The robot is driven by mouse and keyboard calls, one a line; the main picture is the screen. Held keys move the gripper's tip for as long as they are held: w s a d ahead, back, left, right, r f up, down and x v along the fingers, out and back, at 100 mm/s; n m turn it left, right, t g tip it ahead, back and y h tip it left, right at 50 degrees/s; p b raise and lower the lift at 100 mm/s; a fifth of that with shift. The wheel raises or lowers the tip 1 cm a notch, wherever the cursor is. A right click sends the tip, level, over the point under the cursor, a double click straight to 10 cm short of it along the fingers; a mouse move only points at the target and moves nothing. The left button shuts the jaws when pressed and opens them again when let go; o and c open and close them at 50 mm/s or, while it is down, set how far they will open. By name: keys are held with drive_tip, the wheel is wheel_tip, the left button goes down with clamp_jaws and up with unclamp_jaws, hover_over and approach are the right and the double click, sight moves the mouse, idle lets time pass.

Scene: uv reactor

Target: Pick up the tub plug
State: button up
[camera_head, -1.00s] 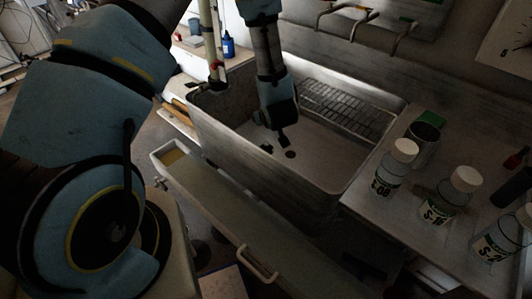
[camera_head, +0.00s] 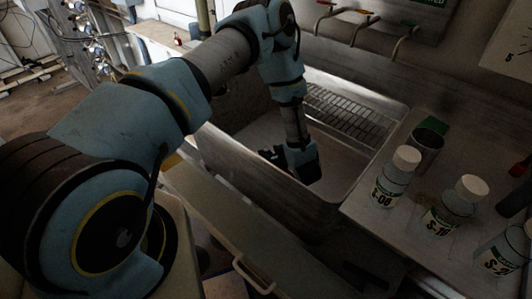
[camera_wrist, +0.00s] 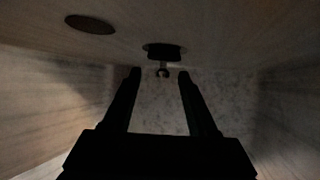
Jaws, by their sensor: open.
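The tub plug (camera_wrist: 163,50) is a small dark disc with a ring-like handle on the pale sink floor, near the top middle of the wrist view. My gripper (camera_wrist: 160,74) is open, with its two dark fingers on either side of the line to the plug. The handle appears between the fingertips, with a gap on each side; I cannot tell its exact depth. In the head view my gripper (camera_head: 272,156) is low inside the sink basin (camera_head: 240,143), pointing left. The plug cannot be made out there, hidden by my gripper.
The round dark drain hole (camera_wrist: 90,23) lies left of the plug. The sink walls stand close around my gripper. A wire rack (camera_head: 345,115) is at the back of the sink. Labelled bottles (camera_head: 395,178) and a metal cup (camera_head: 427,148) stand on the right counter.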

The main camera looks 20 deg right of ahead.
sight(266, 150)
drive_tip(key=p+x, duration=0.1)
drive_tip(key=x, duration=0.4)
drive_tip(key=shift+a+r, duration=0.1)
drive_tip(key=shift+a, duration=0.05)
clamp_jaws()
idle(0.4)
